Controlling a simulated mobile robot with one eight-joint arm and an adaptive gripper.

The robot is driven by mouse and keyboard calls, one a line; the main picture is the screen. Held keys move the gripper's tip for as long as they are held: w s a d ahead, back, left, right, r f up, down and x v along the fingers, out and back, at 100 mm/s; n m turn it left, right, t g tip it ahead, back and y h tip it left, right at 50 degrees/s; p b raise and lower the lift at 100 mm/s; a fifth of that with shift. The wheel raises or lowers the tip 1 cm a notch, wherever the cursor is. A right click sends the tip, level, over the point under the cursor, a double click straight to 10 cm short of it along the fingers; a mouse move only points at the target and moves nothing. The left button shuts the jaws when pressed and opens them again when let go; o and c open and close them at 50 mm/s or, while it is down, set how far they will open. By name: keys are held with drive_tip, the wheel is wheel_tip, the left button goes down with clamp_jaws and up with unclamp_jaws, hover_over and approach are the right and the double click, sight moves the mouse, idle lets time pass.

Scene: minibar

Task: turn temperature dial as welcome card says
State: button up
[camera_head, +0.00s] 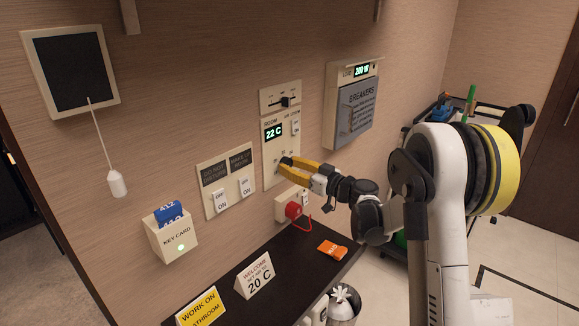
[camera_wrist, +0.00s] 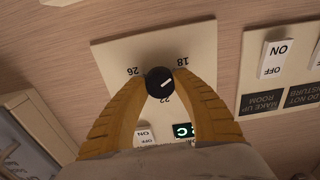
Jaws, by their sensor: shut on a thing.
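The temperature dial (camera_wrist: 160,84) is a round black knob with a white pointer mark, on a cream wall panel (camera_wrist: 110,58) with 18, 22 and 26 marked around it. My gripper (camera_head: 288,163) reaches the lower part of this panel, and in the wrist view its yellow fingers (camera_wrist: 161,80) are shut on the knob from both sides. The panel's green display (camera_head: 273,131) reads 22 C. The welcome card (camera_head: 256,274), a white tent card on the dark shelf, reads 20 C.
A breaker box (camera_head: 353,105) is to the right.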

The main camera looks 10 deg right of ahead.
drive_tip(key=shift+m, duration=0.4)
drive_tip(key=m, duration=0.4)
drive_tip(key=shift+m+b, duration=0.3)
drive_tip(key=shift+m, duration=0.1)
drive_tip(key=m, duration=0.6)
drive_tip(key=shift+r, duration=0.1)
idle(0.3)
drive_tip(key=o, duration=1.2)
drive_tip(key=shift+a, duration=0.1)
drive_tip(key=shift+o, duration=0.2)
